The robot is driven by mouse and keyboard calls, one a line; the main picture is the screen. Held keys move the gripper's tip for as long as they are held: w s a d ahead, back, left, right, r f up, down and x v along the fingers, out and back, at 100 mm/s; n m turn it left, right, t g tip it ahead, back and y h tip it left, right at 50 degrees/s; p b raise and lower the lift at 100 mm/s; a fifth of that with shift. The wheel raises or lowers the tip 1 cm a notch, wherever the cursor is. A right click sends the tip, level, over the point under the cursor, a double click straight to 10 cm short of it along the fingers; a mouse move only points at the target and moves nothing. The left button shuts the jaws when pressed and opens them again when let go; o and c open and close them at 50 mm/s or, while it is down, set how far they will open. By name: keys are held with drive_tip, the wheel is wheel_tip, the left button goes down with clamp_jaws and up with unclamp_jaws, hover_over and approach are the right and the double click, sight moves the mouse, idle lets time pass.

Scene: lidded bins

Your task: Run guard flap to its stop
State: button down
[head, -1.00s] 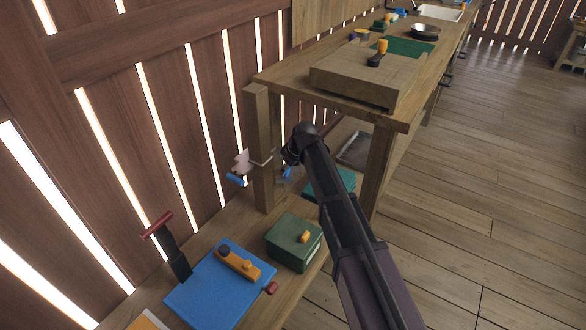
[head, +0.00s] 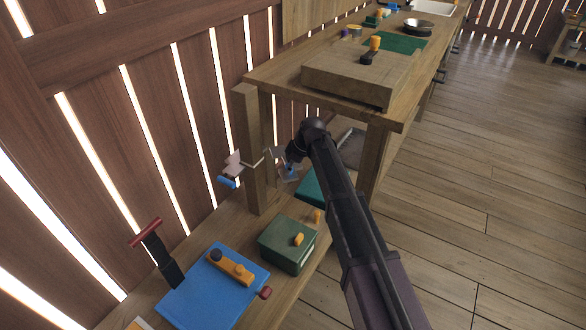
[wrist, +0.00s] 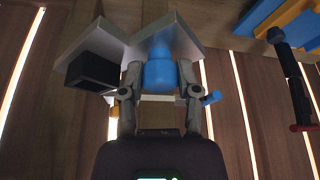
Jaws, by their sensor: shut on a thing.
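A grey guard flap (head: 289,174) sits beside the wooden post (head: 248,150), just under my gripper (head: 293,158) in the head view. In the wrist view two pale grey plates (wrist: 172,32) meet at an angle behind a blue knob (wrist: 160,72). My gripper's fingers (wrist: 160,88) are shut on this knob, one on each side. A black block (wrist: 92,70) sits against the left plate. My wrist partly hides the flap in the head view, so its hinge and stop cannot be made out.
A second blue handle (head: 227,182) with a pale plate is left of the post. Below are a blue box (head: 210,290), a red-handled lever (head: 146,232) and a green lidded bin (head: 288,246). The workbench (head: 270,77) stands behind. The floor at right is clear.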

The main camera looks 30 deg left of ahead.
drive_tip(key=shift+s+a, duration=0.1)
drive_tip(key=shift+s, duration=0.05)
drive_tip(key=shift+c, duration=1.7)
unclamp_jaws()
